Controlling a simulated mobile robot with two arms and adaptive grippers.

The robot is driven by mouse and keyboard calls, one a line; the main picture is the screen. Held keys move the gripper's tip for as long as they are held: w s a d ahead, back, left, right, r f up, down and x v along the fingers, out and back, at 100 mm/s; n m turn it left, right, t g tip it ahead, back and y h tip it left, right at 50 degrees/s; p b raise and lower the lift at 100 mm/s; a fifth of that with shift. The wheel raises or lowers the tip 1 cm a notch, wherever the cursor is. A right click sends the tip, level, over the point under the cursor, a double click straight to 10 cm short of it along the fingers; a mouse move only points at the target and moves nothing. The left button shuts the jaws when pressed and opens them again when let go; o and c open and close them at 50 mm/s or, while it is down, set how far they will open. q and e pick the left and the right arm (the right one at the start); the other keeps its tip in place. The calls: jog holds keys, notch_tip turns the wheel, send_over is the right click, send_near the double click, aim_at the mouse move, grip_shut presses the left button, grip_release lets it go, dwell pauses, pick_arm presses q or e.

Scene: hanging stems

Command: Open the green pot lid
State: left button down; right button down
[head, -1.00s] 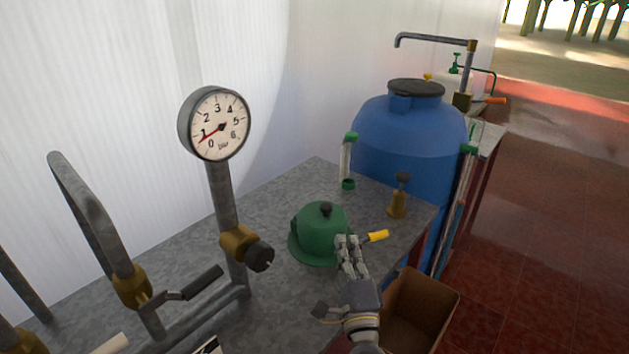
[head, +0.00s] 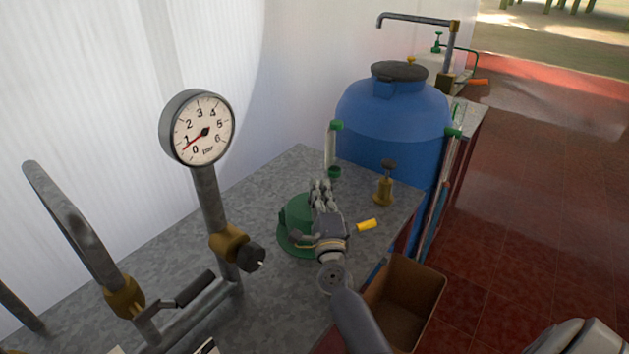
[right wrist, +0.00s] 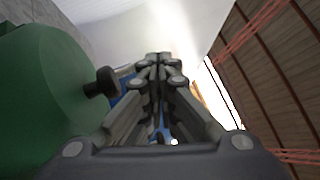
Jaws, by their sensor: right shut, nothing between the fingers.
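The green pot (head: 291,217) stands on the grey counter, its right part and top knob hidden behind my right gripper in the head view. Its yellow handle (head: 367,225) sticks out to the right. My right gripper (head: 320,184) is shut and empty, in front of the pot's top, fingertips pointing toward the back. In the right wrist view the green pot's lid (right wrist: 45,85) fills the left side, and its dark knob (right wrist: 102,83) points toward the shut fingers (right wrist: 160,62). I cannot tell whether they touch the knob. My left gripper is not in view.
A brass fitting with a dark knob (head: 385,185) stands behind the handle. A pressure gauge (head: 198,128) on a pipe with a valve (head: 235,245) rises left of the pot. A blue tank (head: 390,125) is behind, and an open brown box (head: 425,275) sits below the counter's right edge.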

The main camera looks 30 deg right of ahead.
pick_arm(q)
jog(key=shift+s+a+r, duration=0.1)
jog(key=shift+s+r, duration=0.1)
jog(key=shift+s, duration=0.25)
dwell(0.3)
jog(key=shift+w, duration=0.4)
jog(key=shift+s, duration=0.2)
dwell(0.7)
